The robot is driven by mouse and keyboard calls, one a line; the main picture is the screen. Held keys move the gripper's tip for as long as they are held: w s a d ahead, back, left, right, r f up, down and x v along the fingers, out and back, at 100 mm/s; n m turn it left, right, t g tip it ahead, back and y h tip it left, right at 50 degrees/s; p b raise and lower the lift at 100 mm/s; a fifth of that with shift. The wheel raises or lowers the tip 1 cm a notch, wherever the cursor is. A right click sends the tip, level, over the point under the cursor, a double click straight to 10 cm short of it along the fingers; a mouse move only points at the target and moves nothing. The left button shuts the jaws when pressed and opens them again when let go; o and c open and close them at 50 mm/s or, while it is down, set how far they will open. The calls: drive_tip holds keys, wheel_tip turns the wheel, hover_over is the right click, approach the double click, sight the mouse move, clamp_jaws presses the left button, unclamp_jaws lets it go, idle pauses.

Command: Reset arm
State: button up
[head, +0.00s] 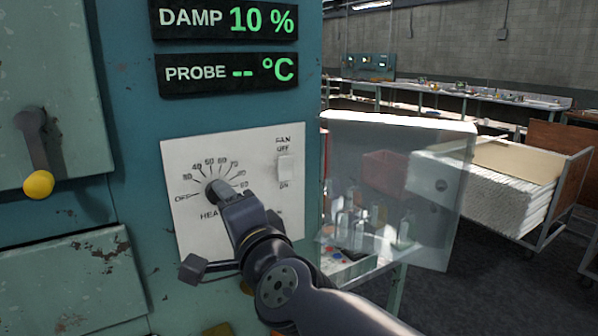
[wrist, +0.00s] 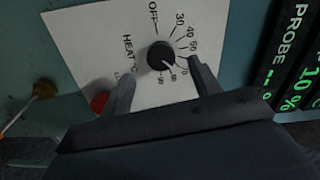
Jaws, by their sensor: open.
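My gripper (head: 228,200) is at the heat dial on the front of a teal cabinet. In the wrist view its two fingers are spread apart (wrist: 163,70), one on each side of the black heat knob (wrist: 162,55). Dark gaps show between the fingers and the knob; I cannot tell how far the tips reach along it. The knob's white mark points toward the high-number side of the scale. In the head view the knob (head: 213,188) is partly hidden by my gripper. The white dial plate (head: 245,150) carries the heat scale and a fan switch (head: 285,168).
Above the dial, displays read damp 10 % (head: 226,20) and probe blank (head: 228,72). A yellow-knobbed lever (head: 38,184) is at left. A clear panel (head: 440,190) stands right of the cabinet, with glassware behind it. A wheeled cart (head: 510,185) is farther right.

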sight(213, 198)
drive_tip(key=b+x, duration=0.1)
drive_tip(key=x, duration=0.4)
drive_tip(key=shift+w+a, duration=0.1)
drive_tip(key=shift+w, duration=0.2)
drive_tip(key=p+v, duration=0.4)
drive_tip(key=v, duration=0.7)
drive_tip(key=w+a+n, duration=0.4)
drive_tip(key=w+n, duration=0.4)
drive_tip(key=n, duration=0.7)
drive_tip(key=shift+a, duration=0.4)
drive_tip(key=shift+f, duration=0.1)
idle(0.3)
